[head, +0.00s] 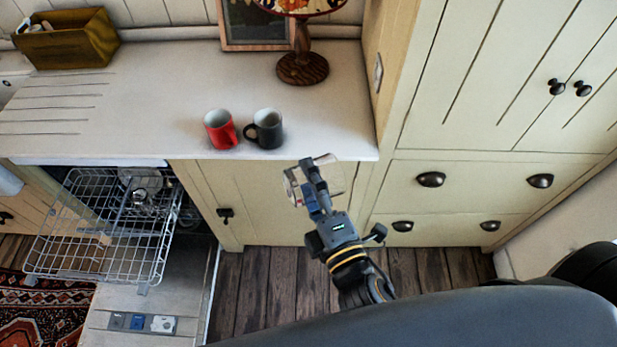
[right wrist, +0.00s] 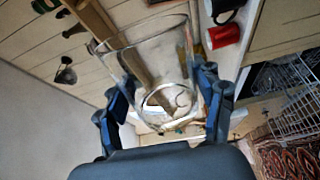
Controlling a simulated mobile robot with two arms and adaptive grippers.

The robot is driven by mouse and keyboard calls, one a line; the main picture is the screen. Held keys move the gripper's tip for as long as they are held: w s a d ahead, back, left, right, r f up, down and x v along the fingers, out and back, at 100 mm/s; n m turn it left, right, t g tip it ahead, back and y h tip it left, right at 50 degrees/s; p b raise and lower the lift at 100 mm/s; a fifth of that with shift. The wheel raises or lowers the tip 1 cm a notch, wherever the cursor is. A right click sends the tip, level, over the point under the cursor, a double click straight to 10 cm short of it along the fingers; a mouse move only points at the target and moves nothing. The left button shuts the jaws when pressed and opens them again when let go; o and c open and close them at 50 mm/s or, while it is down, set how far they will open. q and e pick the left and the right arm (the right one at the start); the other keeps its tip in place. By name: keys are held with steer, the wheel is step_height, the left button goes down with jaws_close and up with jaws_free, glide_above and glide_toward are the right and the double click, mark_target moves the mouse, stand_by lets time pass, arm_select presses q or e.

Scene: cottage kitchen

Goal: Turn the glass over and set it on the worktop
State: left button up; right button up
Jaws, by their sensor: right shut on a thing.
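The clear glass (head: 336,177) is in my right gripper (head: 312,186), held in the air in front of the worktop (head: 170,112) and near its front edge. In the right wrist view the glass (right wrist: 150,58) sits between the two blue-padded fingers (right wrist: 163,95), which are shut on its sides. The glass looks tilted in the head view, and I cannot tell for sure which end is its mouth. My left gripper is not in view.
A red mug (head: 220,130) and a black mug (head: 266,129) stand near the worktop's front edge. A lamp (head: 302,68) and wooden box (head: 66,40) stand farther back. The pulled-out dishwasher rack (head: 95,235) is at left. Worktop right of the black mug is bare.

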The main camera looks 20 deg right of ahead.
steer(key=n, duration=0.3)
steer(key=n, duration=0.3)
steer(key=shift+r+n+p, duration=0.15)
steer(key=shift+n+p, duration=0.2)
steer(key=shift+n, duration=0.05)
steer(key=n, duration=0.3)
steer(key=shift+d, duration=0.1)
